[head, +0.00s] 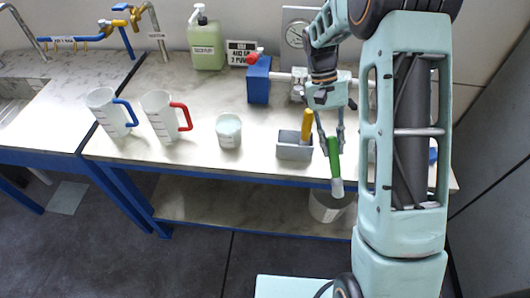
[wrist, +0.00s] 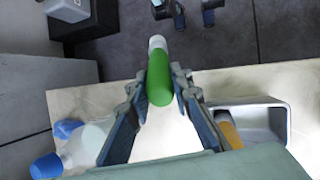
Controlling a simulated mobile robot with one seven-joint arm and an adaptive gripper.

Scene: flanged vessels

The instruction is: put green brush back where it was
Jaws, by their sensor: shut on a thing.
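The green brush (head: 334,158) hangs upright, slightly tilted, with its pale head downward. My gripper (head: 331,138) is shut on its green handle, at the front edge of the bench. In the wrist view the green brush (wrist: 159,82) shows between my fingertips (wrist: 158,90). A grey open-topped holder (head: 294,153) stands on the bench just left of the brush. A brush with a yellow handle (head: 306,125) stands in it; the rest of the holder's inside is hard to see. In the wrist view the holder (wrist: 285,122) and the yellow handle (wrist: 229,130) are at right.
A beaker (head: 228,131), a red-handled jug (head: 160,117) and a blue-handled jug (head: 107,113) stand to the left. A blue box with a valve (head: 259,82) is behind. A bucket (head: 327,208) is below. A blue-capped bottle (wrist: 84,147) is at left in the wrist view.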

